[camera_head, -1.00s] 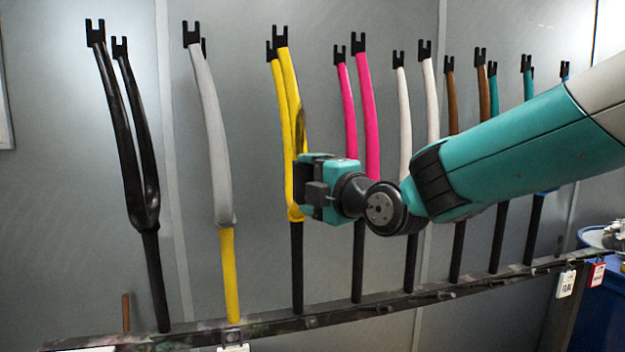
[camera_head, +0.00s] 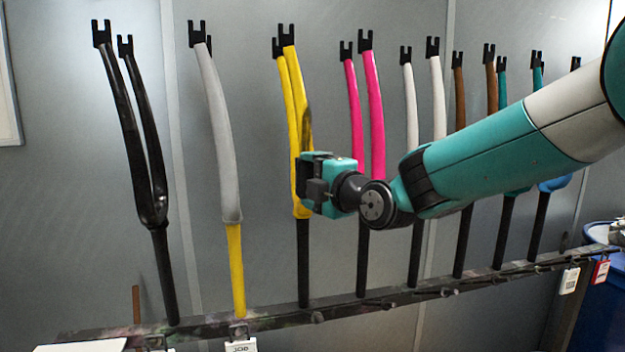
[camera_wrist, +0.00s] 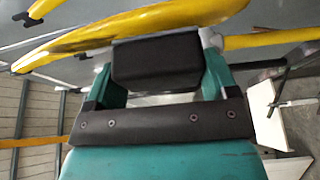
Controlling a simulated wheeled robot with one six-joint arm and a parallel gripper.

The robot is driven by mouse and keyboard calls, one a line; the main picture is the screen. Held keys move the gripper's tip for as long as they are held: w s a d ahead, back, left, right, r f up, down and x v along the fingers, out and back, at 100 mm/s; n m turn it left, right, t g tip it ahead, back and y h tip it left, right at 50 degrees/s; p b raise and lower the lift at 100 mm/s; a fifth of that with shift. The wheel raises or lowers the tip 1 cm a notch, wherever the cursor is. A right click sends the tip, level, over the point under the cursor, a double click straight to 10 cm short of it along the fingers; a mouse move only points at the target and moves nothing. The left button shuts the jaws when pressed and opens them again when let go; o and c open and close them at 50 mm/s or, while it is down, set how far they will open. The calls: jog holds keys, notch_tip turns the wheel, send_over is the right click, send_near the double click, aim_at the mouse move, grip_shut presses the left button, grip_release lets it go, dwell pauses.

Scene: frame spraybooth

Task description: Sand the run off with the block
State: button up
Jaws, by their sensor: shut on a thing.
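My gripper (camera_wrist: 157,85) is shut on a dark block (camera_wrist: 155,60), held between its two teal fingers in the wrist view. A yellow fork (camera_wrist: 130,30) crosses just beyond the block; the block's far edge overlaps it in the picture, and I cannot tell whether they touch. In the head view my gripper (camera_head: 322,184) is in front of the lower part of the yellow fork (camera_head: 297,105), just above its black steerer. I cannot make out the run on the paint.
Other forks stand in a row on a rail (camera_head: 335,309): black (camera_head: 160,195) and grey (camera_head: 213,140) to the left, pink (camera_head: 375,110), white, brown and teal to the right. My arm passes in front of the right-hand forks. A blue bin (camera_head: 600,315) stands at lower right.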

aim_at(304, 100)
jog(key=shift+w+a, duration=0.25)
jog(key=shift+w, duration=0.6)
jog(key=shift+w+a, duration=0.2)
jog(key=shift+w, duration=0.6)
jog(key=shift+r, duration=0.2)
jog(key=shift+s+r, duration=0.1)
jog(key=shift+r, duration=1.65)
jog(key=shift+w+a+r+p, duration=0.15)
jog(key=shift+r+p, duration=0.45)
jog(key=shift+r, duration=1.2)
jog(key=shift+w+d+r+p, duration=0.15)
jog(key=shift+r+p, duration=0.45)
jog(key=shift+r, duration=1.2)
jog(key=shift+w+a+r+p, duration=0.15)
jog(key=shift+r+p, duration=0.45)
jog(key=shift+r, duration=1.2)
jog(key=shift+f, duration=0.1)
jog(key=shift+w+b, duration=0.15)
jog(key=shift+b, duration=0.25)
